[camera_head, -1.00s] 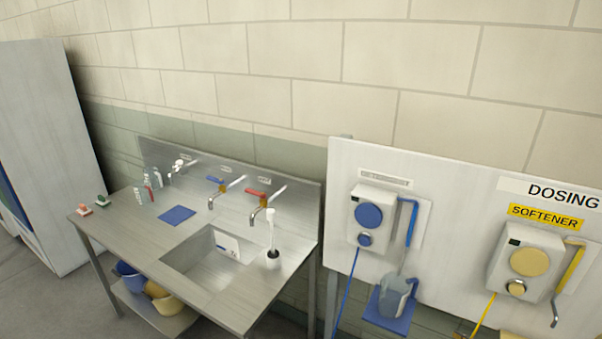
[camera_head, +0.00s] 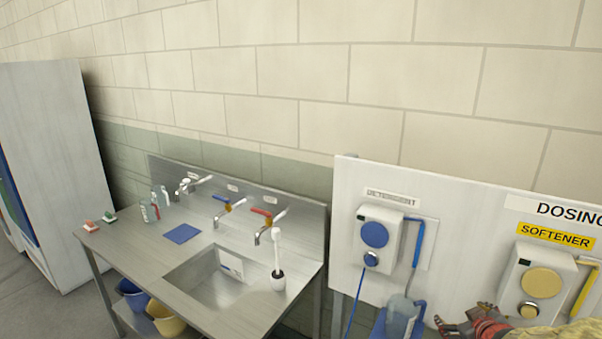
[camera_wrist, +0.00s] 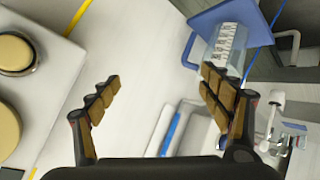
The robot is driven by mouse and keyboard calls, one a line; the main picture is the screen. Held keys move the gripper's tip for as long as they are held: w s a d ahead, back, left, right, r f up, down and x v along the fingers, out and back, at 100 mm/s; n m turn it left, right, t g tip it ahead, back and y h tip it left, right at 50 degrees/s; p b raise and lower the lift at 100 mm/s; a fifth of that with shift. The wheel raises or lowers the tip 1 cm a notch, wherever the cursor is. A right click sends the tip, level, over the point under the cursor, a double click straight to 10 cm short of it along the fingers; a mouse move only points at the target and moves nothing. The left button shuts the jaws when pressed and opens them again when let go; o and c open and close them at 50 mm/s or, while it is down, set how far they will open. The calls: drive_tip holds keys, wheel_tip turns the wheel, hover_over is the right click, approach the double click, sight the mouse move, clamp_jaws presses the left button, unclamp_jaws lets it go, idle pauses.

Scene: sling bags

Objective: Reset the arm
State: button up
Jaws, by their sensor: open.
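My gripper (camera_head: 462,326) shows at the lower right of the head view, in front of the dosing board. In the wrist view my gripper (camera_wrist: 160,92) has its two fingers wide apart with nothing between them. The detergent dispenser (camera_head: 378,240) with a blue button is on the white board, left of my gripper. The softener dispenser (camera_head: 540,285) with a yellow button is to its right. A clear jug (camera_head: 402,316) stands under the detergent spout; it also shows behind the right finger in the wrist view (camera_wrist: 228,42).
A steel sink bench (camera_head: 150,262) stands left of the board, with blue and red taps, a brush in a holder (camera_head: 278,278), a blue cloth (camera_head: 182,233) and several bottles. A tall grey cabinet (camera_head: 65,150) is at the far left. The upper wall is clear.

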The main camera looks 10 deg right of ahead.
drive_tip(key=s+a+r+m+g+h, duration=0.1)
drive_tip(key=s+a+r, duration=0.2)
drive_tip(key=a+r, duration=0.35)
drive_tip(key=s+a+m+g+y+b, duration=0.1)
drive_tip(key=s+a+g+y+b, duration=0.1)
drive_tip(key=s+a, duration=1.7)
drive_tip(key=a+g+y, duration=0.1)
drive_tip(key=a+y, duration=0.1)
drive_tip(key=shift+s+a+g+y, duration=0.25)
drive_tip(key=shift+a+g+y, duration=0.15)
drive_tip(key=shift+c, duration=0.6)
